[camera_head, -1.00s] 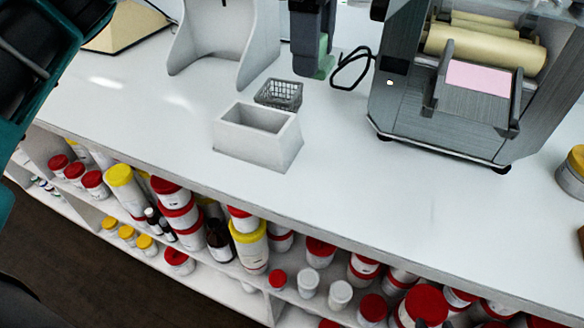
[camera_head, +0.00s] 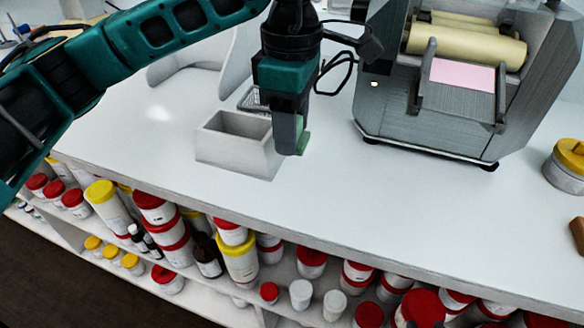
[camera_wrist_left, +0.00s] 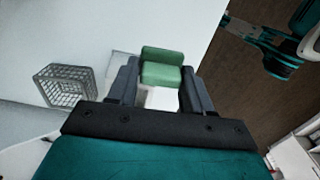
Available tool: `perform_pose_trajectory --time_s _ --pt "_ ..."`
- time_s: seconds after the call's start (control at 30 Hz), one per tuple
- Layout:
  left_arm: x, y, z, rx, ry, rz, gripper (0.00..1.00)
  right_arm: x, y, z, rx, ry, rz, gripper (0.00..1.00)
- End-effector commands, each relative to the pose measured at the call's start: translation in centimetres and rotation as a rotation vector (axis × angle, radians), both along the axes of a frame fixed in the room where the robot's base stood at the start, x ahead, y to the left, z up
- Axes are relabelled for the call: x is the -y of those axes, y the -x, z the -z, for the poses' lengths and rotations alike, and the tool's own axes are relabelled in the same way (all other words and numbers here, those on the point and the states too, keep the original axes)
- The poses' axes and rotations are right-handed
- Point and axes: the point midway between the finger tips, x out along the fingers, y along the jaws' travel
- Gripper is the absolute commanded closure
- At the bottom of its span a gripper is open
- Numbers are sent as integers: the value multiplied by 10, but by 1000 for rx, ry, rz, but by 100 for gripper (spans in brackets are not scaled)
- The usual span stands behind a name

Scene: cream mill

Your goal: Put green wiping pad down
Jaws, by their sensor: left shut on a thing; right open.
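The green wiping pad (camera_head: 303,143) is between the fingers of my left gripper (camera_head: 291,140). The gripper points down over the white countertop (camera_head: 350,190), just right of the open white box (camera_head: 230,157). In the left wrist view the pad (camera_wrist_left: 162,66) shows at the fingertips of the left gripper (camera_wrist_left: 157,88), which is shut on it. Part of the pad is hidden by a finger in the head view. I cannot tell whether its lower edge touches the counter. My right gripper is not clearly seen.
A grey wire basket (camera_head: 250,100) stands behind the box, partly hidden by my left gripper. A grey roller mill (camera_head: 430,118) stands to the right. A yellow-lidded jar (camera_head: 567,165) is at the far right. The counter's front middle is clear; shelves of jars lie below its front edge.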

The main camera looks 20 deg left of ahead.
Motion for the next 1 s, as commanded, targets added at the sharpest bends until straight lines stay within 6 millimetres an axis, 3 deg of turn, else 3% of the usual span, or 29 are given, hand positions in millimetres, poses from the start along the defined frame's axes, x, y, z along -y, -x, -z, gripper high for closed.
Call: perform_pose_trajectory --time_s 0.1,0.37,0.6,1.0 --pt "0 0 26 -3 0 0 74 -1 0 2 -3 0 -2 57" --pt "0 0 47 0 1 0 74 -2 -1 3 -3 0 -5 57" --pt "0 0 79 -1 0 0 74 -3 -1 7 -3 -2 -9 57" --pt "0 0 85 1 1 0 74 -5 -4 7 6 -7 -12 57"
